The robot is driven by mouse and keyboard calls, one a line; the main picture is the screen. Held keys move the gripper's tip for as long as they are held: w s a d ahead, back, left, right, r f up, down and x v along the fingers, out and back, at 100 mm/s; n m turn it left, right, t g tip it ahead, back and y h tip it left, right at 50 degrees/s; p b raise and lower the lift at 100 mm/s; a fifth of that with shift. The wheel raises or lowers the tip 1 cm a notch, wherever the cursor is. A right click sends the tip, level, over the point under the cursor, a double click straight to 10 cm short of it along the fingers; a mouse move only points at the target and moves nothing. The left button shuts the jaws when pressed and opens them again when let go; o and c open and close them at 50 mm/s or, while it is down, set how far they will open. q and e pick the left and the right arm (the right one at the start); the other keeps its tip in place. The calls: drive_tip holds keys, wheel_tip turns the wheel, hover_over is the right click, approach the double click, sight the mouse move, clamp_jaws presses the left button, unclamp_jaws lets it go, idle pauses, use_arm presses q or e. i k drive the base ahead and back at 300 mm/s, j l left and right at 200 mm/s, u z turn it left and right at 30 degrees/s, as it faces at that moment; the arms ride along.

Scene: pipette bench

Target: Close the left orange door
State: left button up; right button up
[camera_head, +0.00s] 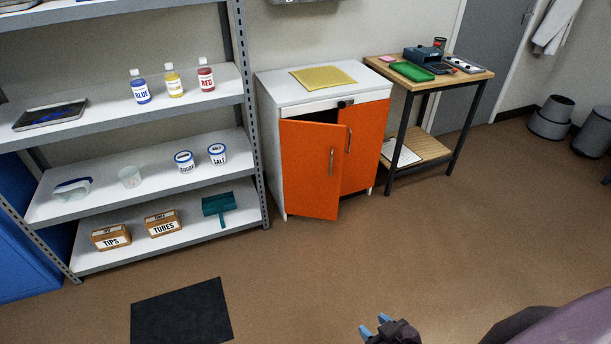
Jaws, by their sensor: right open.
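The left orange door (311,170) hangs ajar on the white cabinet (269,150), swung a little out into the room. A dark gap shows above it, and its upright metal handle (332,159) is near its right edge. The right orange door (366,146) looks closed, with its handle (349,140) partly beside the left door's edge. My right gripper (374,327) is at the bottom edge of the view, open and empty, with blue fingertips. It is well apart from the cabinet, over the floor. My left gripper is not in view.
A grey metal shelf (155,248) with bottles, jars and boxes stands left of the cabinet. A wooden-topped table (470,78) stands to its right. A black mat (183,312) lies on the brown floor. The floor before the cabinet is clear.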

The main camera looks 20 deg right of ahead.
sight(312, 153)
drive_tip(key=i+z, duration=0.4)
drive_tip(key=i, duration=0.3)
drive_tip(key=i+j+z, duration=0.1)
drive_tip(key=i+z, duration=0.25)
drive_tip(key=i, duration=0.4)
